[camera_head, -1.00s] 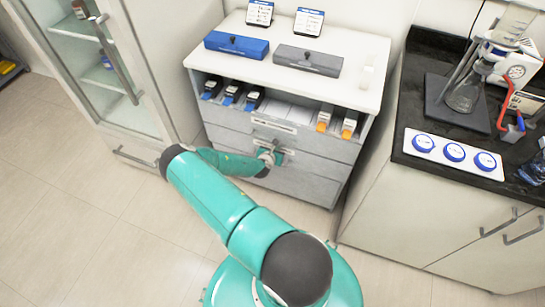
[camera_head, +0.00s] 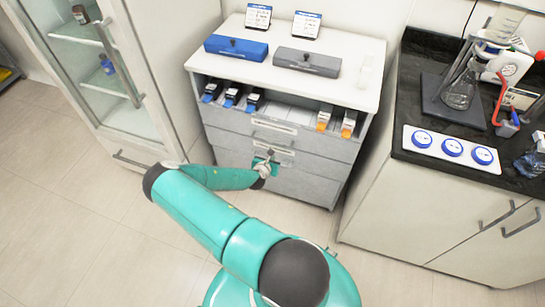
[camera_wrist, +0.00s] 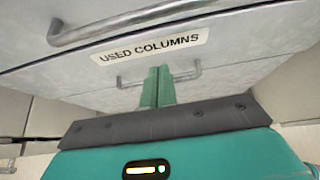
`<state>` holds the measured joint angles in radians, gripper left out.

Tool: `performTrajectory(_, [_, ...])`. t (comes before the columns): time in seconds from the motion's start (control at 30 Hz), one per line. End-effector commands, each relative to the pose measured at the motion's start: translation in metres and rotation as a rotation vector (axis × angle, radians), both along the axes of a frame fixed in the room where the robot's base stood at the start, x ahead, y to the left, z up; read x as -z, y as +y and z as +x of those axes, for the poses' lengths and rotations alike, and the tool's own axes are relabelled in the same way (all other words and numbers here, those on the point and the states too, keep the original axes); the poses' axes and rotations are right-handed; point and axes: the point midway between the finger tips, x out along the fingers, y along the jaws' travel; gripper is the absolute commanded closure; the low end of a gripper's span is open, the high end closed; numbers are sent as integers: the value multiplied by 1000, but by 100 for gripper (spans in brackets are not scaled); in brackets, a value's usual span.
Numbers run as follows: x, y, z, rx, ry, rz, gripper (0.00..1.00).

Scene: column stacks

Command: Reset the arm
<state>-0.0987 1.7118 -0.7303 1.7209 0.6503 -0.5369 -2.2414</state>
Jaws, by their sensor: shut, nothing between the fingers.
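My gripper (camera_head: 270,155) is in front of the drawers of the white cabinet (camera_head: 368,92) in the head view. In the wrist view its two green fingers (camera_wrist: 158,86) are pressed together with nothing between them. They point toward a grey drawer front labelled "USED COLUMNS" (camera_wrist: 115,57). A metal bar handle (camera_wrist: 150,17) is above the fingers, and another handle (camera_wrist: 190,73) shows behind them. I cannot tell whether the fingers touch the drawer. The drawers look shut.
The cabinet's open shelf holds several small boxes (camera_head: 231,94). A blue box (camera_head: 236,47) and a grey box (camera_head: 308,62) lie on top. A glass-fronted cupboard (camera_head: 105,70) stands at left. A black counter (camera_head: 440,167) with glassware is at right. The floor at front left is clear.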

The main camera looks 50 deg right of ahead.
Motion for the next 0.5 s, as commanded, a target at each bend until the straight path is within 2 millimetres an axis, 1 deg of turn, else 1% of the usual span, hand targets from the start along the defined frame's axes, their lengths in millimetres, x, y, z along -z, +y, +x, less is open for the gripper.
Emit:
performTrajectory(0.03, [-5, 7, -2, -1, 1, -2, 100])
performTrajectory(0.3, [-30, 45, -17, -1, 2, -1, 100])
performTrajectory(0.5, [-39, 61, -23, 0, 1, 0, 100])
